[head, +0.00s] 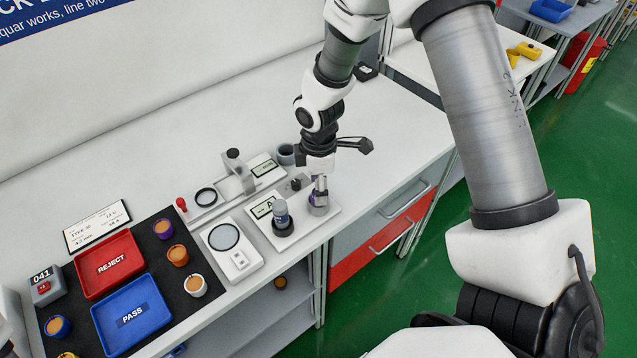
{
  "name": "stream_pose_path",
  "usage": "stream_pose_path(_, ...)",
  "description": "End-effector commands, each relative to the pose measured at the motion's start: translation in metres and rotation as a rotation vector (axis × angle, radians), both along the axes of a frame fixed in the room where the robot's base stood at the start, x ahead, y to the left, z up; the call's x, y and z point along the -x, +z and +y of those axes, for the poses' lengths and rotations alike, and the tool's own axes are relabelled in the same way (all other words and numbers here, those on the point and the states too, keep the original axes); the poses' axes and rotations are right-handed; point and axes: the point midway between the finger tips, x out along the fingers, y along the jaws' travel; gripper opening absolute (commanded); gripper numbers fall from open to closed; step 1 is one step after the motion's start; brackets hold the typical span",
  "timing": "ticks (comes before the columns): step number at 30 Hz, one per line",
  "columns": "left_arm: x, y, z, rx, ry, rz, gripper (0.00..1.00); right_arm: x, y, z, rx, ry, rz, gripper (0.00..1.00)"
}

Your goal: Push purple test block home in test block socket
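A metallic block with a purple patch (319,192) stands upright at the right end of a white test station; I take it as the purple test block. Its lower part sits in or on a grey round holder, likely the test block socket (318,210). How deep it sits cannot be told. My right gripper (319,170) points down just above the block, close to its top. Whether its fingers touch the block, and how far apart they are, is too small to tell. My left gripper is not in view.
The test station (325,226) has a display and a grey cylinder (282,212) in a black holder. A scale-like device (225,237), red REJECT tray (107,262), blue PASS tray (132,314) and several small pots stand left.

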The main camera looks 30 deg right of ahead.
Motion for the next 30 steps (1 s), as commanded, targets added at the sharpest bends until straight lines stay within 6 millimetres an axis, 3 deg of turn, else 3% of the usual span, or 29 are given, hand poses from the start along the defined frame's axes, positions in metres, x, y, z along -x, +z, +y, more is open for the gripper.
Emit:
stream_pose_path(8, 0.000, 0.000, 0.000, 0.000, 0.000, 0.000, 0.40, -0.001, 0.012, 0.000, 0.000, -0.001, -0.003, 0.58)
stream_pose_path(18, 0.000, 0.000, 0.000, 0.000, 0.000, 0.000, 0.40, -0.001, 0.094, 0.000, -0.001, 0.000, -0.006, 0.58)
stream_pose_path(21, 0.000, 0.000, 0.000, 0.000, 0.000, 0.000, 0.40, -0.001, 0.111, 0.000, 0.001, 0.000, -0.004, 0.58)
stream_pose_path(30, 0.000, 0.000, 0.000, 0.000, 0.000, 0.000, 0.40, 0.000, 0.120, 0.000, 0.000, 0.000, 0.000, 0.58)
